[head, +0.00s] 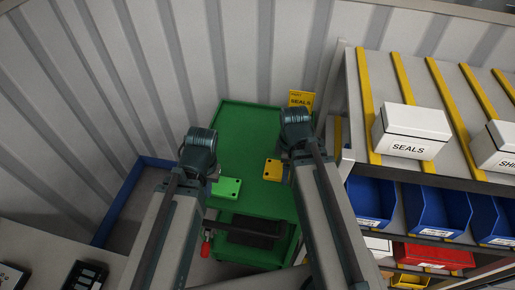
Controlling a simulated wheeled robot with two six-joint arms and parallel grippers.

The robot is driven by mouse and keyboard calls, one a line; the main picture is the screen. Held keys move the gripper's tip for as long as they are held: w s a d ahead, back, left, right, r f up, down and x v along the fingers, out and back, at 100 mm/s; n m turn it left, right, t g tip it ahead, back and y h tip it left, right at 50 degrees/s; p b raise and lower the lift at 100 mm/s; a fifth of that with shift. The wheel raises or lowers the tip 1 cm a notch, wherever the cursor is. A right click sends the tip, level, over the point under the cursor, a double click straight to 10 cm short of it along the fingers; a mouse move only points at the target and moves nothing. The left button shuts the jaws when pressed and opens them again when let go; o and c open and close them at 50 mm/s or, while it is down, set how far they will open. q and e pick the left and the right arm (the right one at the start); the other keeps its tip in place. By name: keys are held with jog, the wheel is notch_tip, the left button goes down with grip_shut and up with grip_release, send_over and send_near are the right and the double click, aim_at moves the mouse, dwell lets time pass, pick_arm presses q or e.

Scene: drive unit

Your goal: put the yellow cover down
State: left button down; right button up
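The yellow cover (272,170) is a small flat block with dark holes. It shows over the green cart (250,122), just left of my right wrist. My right gripper (289,157) is mostly hidden behind its own wrist, beside the cover; I cannot tell whether it grips the cover or whether the cover touches the cart. A bright green plate (227,187) with holes shows to the left of the cover. My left gripper (210,175) is next to this plate, its fingers largely hidden by the wrist. I cannot tell whether it holds the plate.
At right, a rack carries a white SEALS box (411,132), with blue bins (437,207) and a red bin (433,256) below. A corrugated wall closes the back. The cart's far top is clear.

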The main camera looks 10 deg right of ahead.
pick_arm(q)
jog(key=shift+f+b, duration=0.65)
jog(key=shift+b, duration=0.05)
pick_arm(e)
send_over(244, 164)
jog(key=d, duration=0.1)
jog(key=shift+s+d+f, duration=0.1)
jog(key=shift+s+f, duration=0.2)
jog(key=shift+f, duration=0.35)
